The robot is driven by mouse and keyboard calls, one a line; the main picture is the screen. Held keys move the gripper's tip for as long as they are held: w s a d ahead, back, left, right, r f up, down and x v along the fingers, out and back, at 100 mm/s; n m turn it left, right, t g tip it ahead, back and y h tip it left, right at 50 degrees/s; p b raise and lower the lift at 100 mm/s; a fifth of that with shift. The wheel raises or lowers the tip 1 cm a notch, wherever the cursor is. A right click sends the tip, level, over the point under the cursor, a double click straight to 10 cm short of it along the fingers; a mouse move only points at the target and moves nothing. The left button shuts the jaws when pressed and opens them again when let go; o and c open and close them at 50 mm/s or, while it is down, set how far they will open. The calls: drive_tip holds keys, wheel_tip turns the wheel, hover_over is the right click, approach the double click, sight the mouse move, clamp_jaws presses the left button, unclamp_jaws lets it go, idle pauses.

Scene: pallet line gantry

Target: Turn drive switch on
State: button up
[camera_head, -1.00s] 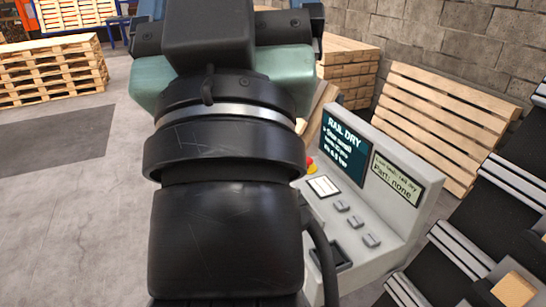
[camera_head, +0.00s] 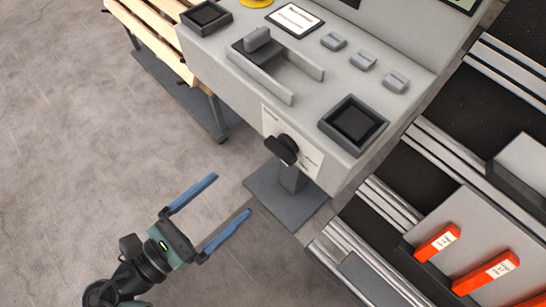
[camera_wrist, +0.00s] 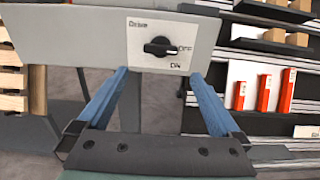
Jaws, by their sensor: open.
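The drive switch is a black rotary knob (camera_head: 283,148) on a white plate (camera_head: 305,158) on the front face of the grey console (camera_head: 221,52). In the wrist view the knob (camera_wrist: 158,46) lies level, with the OFF label at its right and a second label, looking like ON, below it. My gripper (camera_head: 230,195) is open and empty, its two blue fingers pointing toward the console front. It is apart from the knob. In the wrist view the gripper's fingertips (camera_wrist: 160,73) stand left and right, with the knob above and between them.
The console top holds a handle, several small buttons and dark square trays. A rail rack (camera_head: 445,170) with orange blocks (camera_head: 438,243) stands at the right. A wooden pallet (camera_head: 155,30) is at the upper left. The floor at the left is clear.

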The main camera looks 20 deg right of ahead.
sight(276, 155)
drive_tip(key=b+x, duration=0.1)
drive_tip(key=x, duration=1.1)
drive_tip(key=shift+w+d, duration=0.1)
drive_tip(key=shift+d, duration=0.2)
drive_tip(key=c, duration=1.1)
drive_tip(key=shift+o, duration=0.2)
